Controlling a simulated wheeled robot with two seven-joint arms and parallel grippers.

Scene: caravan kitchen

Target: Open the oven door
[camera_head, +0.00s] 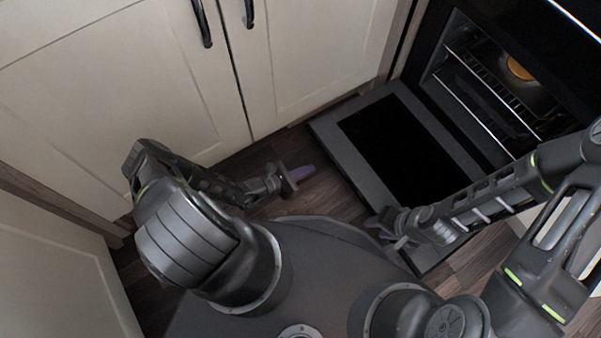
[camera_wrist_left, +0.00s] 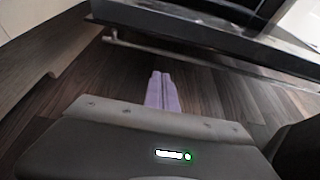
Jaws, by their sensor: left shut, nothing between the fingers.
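The oven door (camera_head: 350,165) is swung down and lies about level in front of the open oven (camera_head: 510,75), its dark glass facing up. My left gripper (camera_head: 301,173) is shut and empty, apart from the door, just beyond its outer edge. In the left wrist view its purple fingers (camera_wrist_left: 162,77) are together over the floor, and the door's edge (camera_wrist_left: 190,35) with its handle bar (camera_wrist_left: 200,58) passes beyond them. My right gripper (camera_head: 380,224) is by the near part of the door's outer edge; its fingers are too small and dark to tell open from shut.
Inside the oven are wire racks (camera_head: 490,90) and a round orange item (camera_head: 519,68). Cream cabinets (camera_head: 110,100) with dark handles stand to the left of the oven. A strip of bare wooden floor (camera_head: 330,195) lies between my base and the door.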

